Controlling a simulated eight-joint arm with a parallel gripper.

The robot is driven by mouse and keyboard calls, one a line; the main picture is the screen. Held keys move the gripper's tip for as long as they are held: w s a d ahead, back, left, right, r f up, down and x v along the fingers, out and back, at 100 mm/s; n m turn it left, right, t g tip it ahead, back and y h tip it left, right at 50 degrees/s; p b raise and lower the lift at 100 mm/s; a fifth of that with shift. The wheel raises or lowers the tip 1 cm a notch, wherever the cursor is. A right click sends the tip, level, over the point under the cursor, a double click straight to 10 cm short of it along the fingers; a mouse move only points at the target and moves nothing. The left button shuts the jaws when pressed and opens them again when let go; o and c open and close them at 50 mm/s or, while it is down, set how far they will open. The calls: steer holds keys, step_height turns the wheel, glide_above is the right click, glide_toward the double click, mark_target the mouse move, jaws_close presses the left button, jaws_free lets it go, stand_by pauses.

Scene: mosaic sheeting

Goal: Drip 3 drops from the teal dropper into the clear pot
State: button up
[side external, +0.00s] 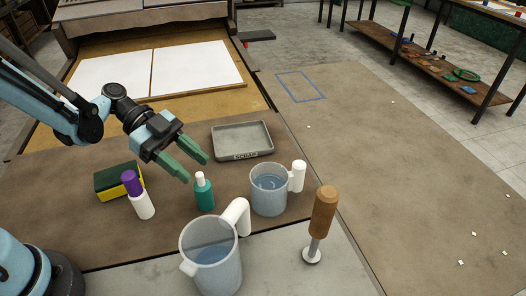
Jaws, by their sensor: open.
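The teal dropper (204,195) stands upright on the brown work surface, a small teal bottle with a white top. My gripper (197,169) is open and empty, its two green fingers pointing down to the right, just above and left of the dropper's top. I cannot tell from this one view how far apart they are in depth. A clear pot (268,199) with a white handle stands right of the dropper with bluish liquid in it. A larger clear jug (211,270) with a spout and white handle stands nearer the camera, also holding liquid.
A white bottle with a purple cap (135,184) and a green and yellow sponge (118,182) stand left of the dropper. A grey tray (242,142) lies behind it. A wooden-handled tool (324,212) stands right of the jug. White sheets (198,68) lie at the back.

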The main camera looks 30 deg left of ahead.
mark_target(208, 187)
steer(key=shift+s+x, duration=0.2)
steer(key=shift+x, duration=2.45)
jaws_close()
